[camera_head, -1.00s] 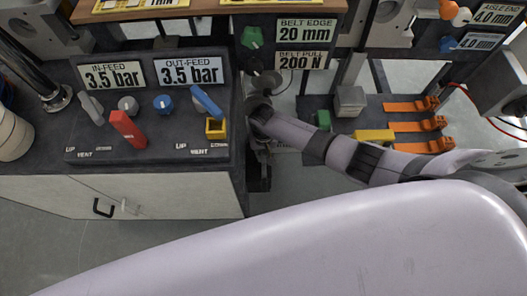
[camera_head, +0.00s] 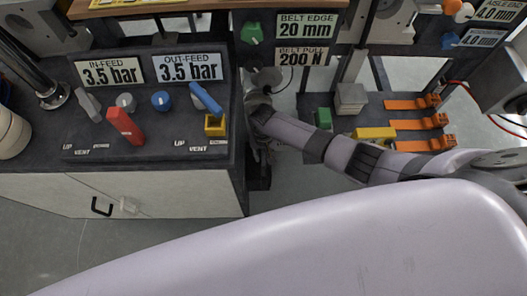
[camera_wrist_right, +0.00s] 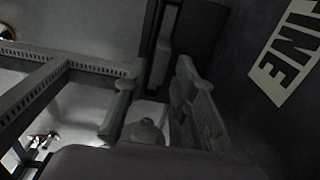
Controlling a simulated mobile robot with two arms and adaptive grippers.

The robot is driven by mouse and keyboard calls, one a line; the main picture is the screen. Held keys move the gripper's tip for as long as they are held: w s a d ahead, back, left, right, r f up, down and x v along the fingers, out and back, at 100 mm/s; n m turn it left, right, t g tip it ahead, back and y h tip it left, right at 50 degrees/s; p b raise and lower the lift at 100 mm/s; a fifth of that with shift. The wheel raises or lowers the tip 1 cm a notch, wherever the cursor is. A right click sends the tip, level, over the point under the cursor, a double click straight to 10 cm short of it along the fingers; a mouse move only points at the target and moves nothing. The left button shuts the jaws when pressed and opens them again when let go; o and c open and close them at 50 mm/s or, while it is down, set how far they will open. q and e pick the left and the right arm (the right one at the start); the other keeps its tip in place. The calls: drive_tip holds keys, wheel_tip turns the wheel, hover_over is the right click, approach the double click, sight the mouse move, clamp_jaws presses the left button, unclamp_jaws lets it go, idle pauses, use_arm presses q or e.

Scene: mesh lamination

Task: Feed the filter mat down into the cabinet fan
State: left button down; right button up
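My right arm reaches in from the right in the head view, and its hand points down at the right side of the dark control console. The right gripper (camera_head: 262,150) is mostly hidden there behind my wrist. In the right wrist view its two fingers (camera_wrist_right: 156,92) stand apart with a gap between them. Nothing is clearly held; a dark upright box-like part and a pale grey shape show in and beyond the gap. I cannot make out the filter mat or the cabinet fan in either view. My left gripper is not in view.
The console (camera_head: 70,135) carries a red lever (camera_head: 125,127), blue and grey knobs and a yellow block (camera_head: 214,126). A shelf at right holds a grey block (camera_head: 350,98), a green block (camera_head: 323,118), a yellow block (camera_head: 374,133) and orange clamps (camera_head: 420,125). Open floor shows below.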

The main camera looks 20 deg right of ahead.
drive_tip(key=shift+o, duration=0.8)
wheel_tip(320, 180, up, 12)
